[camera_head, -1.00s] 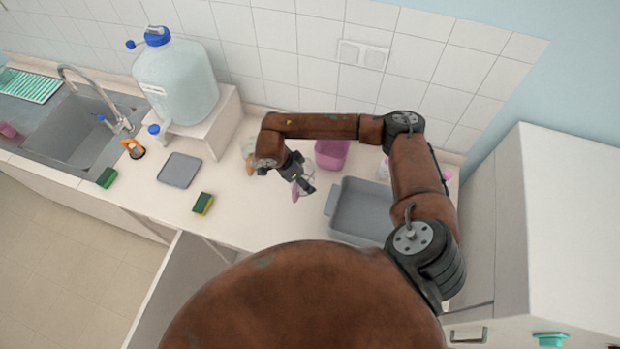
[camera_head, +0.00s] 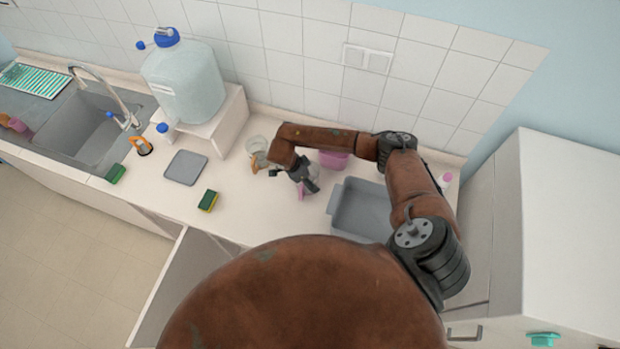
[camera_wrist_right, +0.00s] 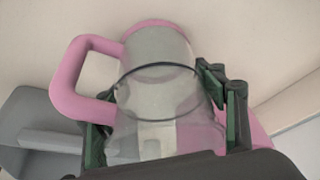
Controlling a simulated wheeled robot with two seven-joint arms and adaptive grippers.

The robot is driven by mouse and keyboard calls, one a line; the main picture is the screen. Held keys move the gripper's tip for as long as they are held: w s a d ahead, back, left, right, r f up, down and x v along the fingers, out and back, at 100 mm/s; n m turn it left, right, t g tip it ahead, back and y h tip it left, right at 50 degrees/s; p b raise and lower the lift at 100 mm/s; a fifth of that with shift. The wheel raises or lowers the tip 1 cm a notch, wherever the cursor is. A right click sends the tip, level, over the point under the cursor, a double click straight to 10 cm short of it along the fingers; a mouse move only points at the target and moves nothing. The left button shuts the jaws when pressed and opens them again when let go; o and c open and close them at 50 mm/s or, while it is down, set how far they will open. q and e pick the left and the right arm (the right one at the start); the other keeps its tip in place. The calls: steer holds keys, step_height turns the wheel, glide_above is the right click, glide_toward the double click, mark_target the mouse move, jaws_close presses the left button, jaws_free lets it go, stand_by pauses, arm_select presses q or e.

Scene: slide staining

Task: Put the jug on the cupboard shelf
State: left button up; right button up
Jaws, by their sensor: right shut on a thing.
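The jug is clear with a pink handle, rim and base. In the right wrist view the jug (camera_wrist_right: 160,90) fills the middle, its pink handle pointing left. My right gripper (camera_wrist_right: 168,105) is shut on it, with dark green fingers on both sides of its body. A pale panel (camera_head: 178,285) like an open cupboard door stands below the worktop's front edge. No cupboard shelf shows. My left gripper is out of view.
A glass beaker (camera_head: 257,144), sponge (camera_head: 208,200), grey mat (camera_head: 186,168) and water canister (camera_head: 187,85) are left. A tall white cabinet (camera_head: 575,230) bounds the right.

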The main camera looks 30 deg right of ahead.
steer(key=o, duration=1.1)
steer(key=shift+f, duration=0.1)
steer(key=o, duration=0.5)
steer(key=shift+o, duration=0.2)
